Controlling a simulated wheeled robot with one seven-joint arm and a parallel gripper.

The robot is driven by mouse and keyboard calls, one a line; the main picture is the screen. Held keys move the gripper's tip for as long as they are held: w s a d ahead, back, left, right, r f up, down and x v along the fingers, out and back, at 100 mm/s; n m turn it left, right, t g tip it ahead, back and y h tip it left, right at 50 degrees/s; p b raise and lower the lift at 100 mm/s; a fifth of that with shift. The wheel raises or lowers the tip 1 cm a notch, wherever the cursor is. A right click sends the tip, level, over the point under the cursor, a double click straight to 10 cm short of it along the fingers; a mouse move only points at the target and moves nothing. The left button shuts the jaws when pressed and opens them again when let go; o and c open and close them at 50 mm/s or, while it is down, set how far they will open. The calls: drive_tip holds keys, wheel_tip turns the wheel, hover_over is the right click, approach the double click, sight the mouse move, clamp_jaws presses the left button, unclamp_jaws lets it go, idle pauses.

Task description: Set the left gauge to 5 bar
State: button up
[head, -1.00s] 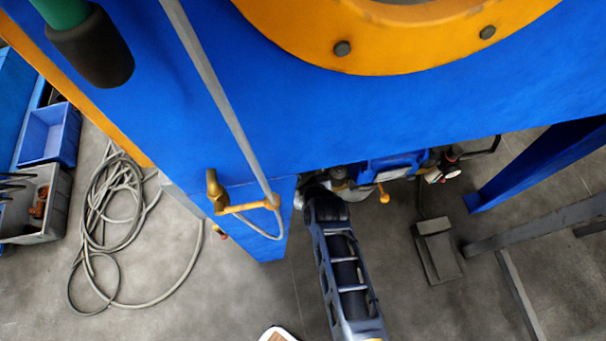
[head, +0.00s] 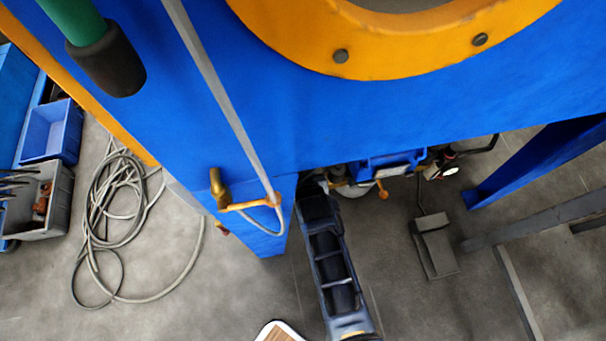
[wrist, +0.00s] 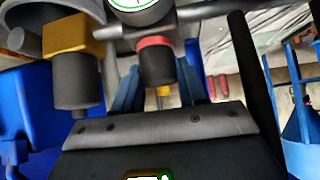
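In the wrist view a round white gauge (wrist: 138,6) with a green mark is cut off by the top edge; its reading is not legible. Below it is a black knob (wrist: 157,66) with a red collar (wrist: 153,42). My gripper (wrist: 160,88) has its two blue-grey fingers apart, one on each side of the knob's lower end. I cannot tell whether they touch it. In the head view my arm reaches under the blue machine (head: 380,115), and my gripper is hidden there. Another gauge (head: 451,170) with a white dial shows farther right.
A yellow-topped fitting with a black cylinder (wrist: 77,80) stands left of the knob. A dark upright bar (wrist: 255,85) is at right. In the head view a brass valve (head: 218,188) is left of my arm, a pedal (head: 435,250) at right, and a coiled hose (head: 105,230) on the floor.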

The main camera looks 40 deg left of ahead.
drive_tip(key=o, duration=0.4)
drive_tip(key=shift+c, duration=0.2)
drive_tip(key=shift+s+d+r+p, duration=0.25)
drive_tip(key=shift+r+p, duration=0.05)
drive_tip(key=shift+r, duration=0.05)
drive_tip(key=p+v, duration=0.1)
drive_tip(key=v, duration=0.1)
drive_tip(key=shift+s+d+r+p, duration=0.1)
drive_tip(key=shift+d+r+p, duration=0.1)
drive_tip(key=shift+r+p, duration=0.15)
drive_tip(key=s+d+p, duration=0.2)
drive_tip(key=s+d, duration=0.6)
drive_tip(key=shift+d+f, duration=0.25)
drive_tip(key=shift+f, duration=0.1)
drive_tip(key=shift+w, duration=0.15)
